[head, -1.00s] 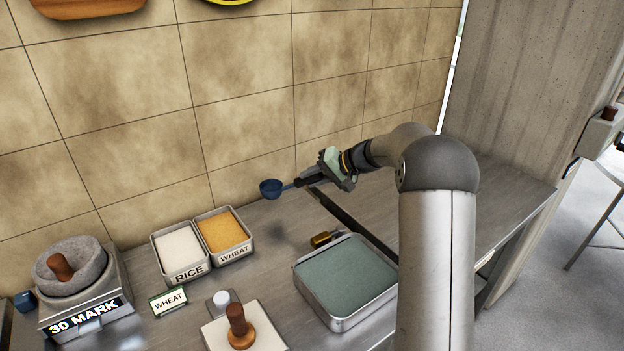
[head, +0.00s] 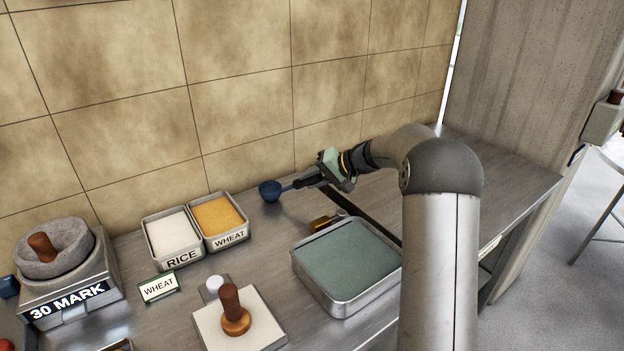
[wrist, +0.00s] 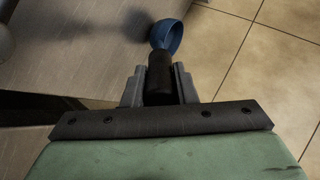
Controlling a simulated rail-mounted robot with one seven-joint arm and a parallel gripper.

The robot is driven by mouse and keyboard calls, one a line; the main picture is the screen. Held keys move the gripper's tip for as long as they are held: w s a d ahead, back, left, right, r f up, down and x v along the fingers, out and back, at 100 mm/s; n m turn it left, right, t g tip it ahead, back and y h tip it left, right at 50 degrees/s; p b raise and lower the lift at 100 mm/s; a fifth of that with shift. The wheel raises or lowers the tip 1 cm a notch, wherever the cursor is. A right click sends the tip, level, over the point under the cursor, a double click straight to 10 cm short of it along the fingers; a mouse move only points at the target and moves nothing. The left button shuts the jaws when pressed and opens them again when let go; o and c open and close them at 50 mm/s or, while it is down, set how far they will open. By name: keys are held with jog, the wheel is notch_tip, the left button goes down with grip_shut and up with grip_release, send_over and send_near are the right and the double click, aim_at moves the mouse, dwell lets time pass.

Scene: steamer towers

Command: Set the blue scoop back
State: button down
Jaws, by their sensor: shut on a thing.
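The blue scoop (head: 270,191) has a round cup and a dark handle. My gripper (head: 306,181) is shut on its handle and holds it out to the left, near the tiled wall. In the wrist view the scoop's blue cup (wrist: 167,36) lies beyond the fingers, and the black handle sits between the two grey fingers (wrist: 159,85). Part of the handle is hidden by the gripper. I cannot tell exactly how far the cup is above the steel counter (head: 250,265).
Bins of rice (head: 172,238) and wheat (head: 219,222) stand left of the scoop. A tray with a green-grey surface (head: 348,262) and a brass-coloured object (head: 326,222) are in front. A stone mortar (head: 55,250) sits on the scale at far left. Counter around the scoop is clear.

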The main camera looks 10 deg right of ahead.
jog(key=shift+f+b, duration=0.5)
jog(key=shift+b, duration=0.05)
dwell(0.4)
jog(key=c, duration=1.2)
grip_release()
jog(key=shift+o, duration=0.6)
jog(key=v, duration=1.7)
jog(key=shift+d+b, duration=0.15)
jog(key=shift+b, duration=0.25)
jog(key=shift+s, duration=0.1)
